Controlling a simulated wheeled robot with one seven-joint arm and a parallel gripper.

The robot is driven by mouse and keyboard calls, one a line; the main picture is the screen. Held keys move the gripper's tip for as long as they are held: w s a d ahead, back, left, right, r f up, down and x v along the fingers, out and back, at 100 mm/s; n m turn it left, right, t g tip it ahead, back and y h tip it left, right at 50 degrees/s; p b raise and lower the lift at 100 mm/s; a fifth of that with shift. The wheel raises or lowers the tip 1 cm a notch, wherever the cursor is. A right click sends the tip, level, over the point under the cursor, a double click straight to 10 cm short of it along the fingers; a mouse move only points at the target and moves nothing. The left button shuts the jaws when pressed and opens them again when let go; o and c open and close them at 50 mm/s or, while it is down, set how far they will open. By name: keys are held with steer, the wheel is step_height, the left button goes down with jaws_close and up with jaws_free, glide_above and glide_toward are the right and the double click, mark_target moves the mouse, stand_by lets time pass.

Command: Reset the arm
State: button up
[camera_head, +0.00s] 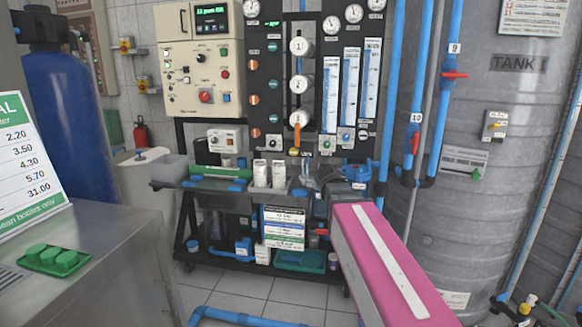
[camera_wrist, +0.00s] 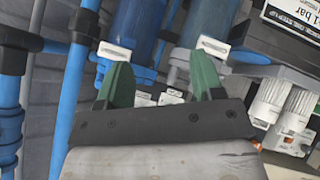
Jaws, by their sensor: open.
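My gripper (camera_wrist: 162,84) shows in the wrist view with its two green fingers apart, one left and one right of the middle. Nothing is held between them. In the head view my pink arm with a white stripe reaches from the lower right toward the osmosis rack (camera_head: 262,110).
Blue pipes with red valves (camera_head: 415,125) and a large grey tank (camera_head: 480,160) stand on the right. A steel counter (camera_head: 110,250) with a green tray (camera_head: 52,262) is at the left. White ribbed cylinders (camera_wrist: 292,120) show beside the fingers.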

steer(key=s+f+g+y, duration=0.2)
steer(key=s+f+g, duration=0.2)
steer(key=s+f, duration=0.6)
steer(key=s+d+f+m+g+y, duration=0.1)
steer(key=s+f+g, duration=0.3)
steer(key=s+f, duration=0.5)
step_height(320, 180, down, 8)
steer(key=shift+s+r+g+y, duration=0.1)
steer(key=shift+s+g+y, duration=0.25)
steer(key=shift+y, duration=0.45)
